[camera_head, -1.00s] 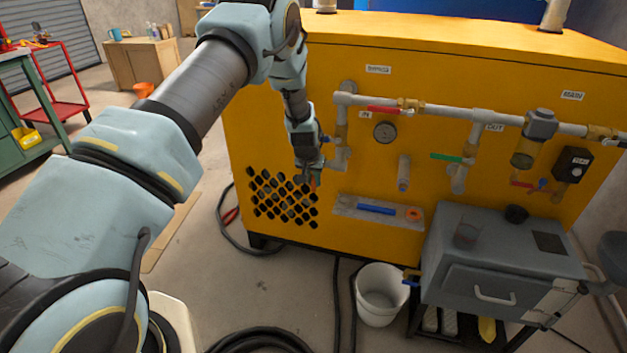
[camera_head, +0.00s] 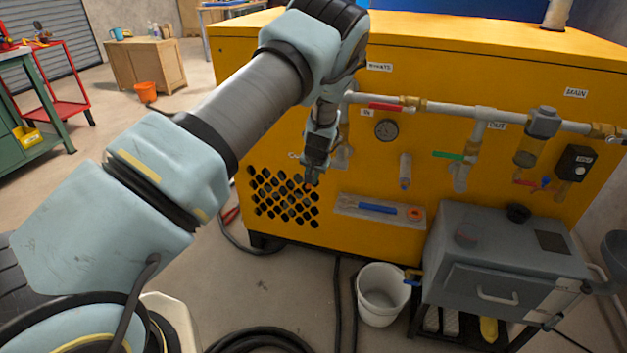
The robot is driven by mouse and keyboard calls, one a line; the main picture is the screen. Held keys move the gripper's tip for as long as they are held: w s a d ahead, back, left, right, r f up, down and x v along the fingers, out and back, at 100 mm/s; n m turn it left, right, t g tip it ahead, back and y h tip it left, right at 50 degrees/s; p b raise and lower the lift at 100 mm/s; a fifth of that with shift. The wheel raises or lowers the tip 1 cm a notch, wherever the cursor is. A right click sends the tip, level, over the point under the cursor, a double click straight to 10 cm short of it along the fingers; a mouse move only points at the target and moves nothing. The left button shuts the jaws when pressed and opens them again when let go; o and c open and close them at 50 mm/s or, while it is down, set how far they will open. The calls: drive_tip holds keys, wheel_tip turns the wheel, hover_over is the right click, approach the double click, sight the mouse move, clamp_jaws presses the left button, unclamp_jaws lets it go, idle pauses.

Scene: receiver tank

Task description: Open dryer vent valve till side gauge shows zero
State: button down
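The yellow dryer cabinet (camera_head: 330,215) fills the middle and right. A round gauge (camera_head: 386,130) sits on its front, below the upper pipe. A red-handled valve (camera_head: 388,106) is on that pipe, a green-handled valve (camera_head: 448,156) hangs to the right, and another red handle (camera_head: 524,183) is under the filter bowl. I cannot tell which one is the vent valve, and the gauge reading is too small to read. My gripper (camera_head: 312,182) points down in front of the cabinet, left of the gauge, above the vent grille's right edge. Its fingers are too small to judge; my wrist hides the pipework behind.
A grey box (camera_head: 500,250) with a drawer handle stands against the cabinet at right. A white bucket (camera_head: 382,292) is on the floor beside it. A small shelf (camera_head: 350,208) holds a blue tool (camera_head: 378,208). Black hoses (camera_head: 265,340) lie on the floor.

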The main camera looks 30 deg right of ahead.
drive_tip(key=t+b, duration=0.1)
drive_tip(key=t+y+b, duration=0.1)
drive_tip(key=y+b, duration=0.1)
drive_tip(key=shift+w+a+m+t, duration=0.3)
drive_tip(key=shift+m+t, duration=0.1)
drive_tip(key=t+y+b, duration=0.1)
drive_tip(key=b, duration=0.1)
drive_tip(key=y+b, duration=0.1)
drive_tip(key=shift+w+a+r+m+t+b, duration=0.25)
drive_tip(key=shift+w+a+m+t+b, duration=0.05)
drive_tip(key=shift+a+t+b, duration=0.1)
drive_tip(key=shift+w+a+r+m+t+y+b, duration=0.2)
drive_tip(key=shift+r+t+y+b, duration=0.35)
drive_tip(key=shift+t+b, duration=0.4)
drive_tip(key=shift+w+a+r+m+t+y+b, duration=0.1)
drive_tip(key=shift+r+m+t+y+b, duration=0.4)
drive_tip(key=shift+b, duration=0.75)
drive_tip(key=c, duration=0.8)
unclamp_jaws()
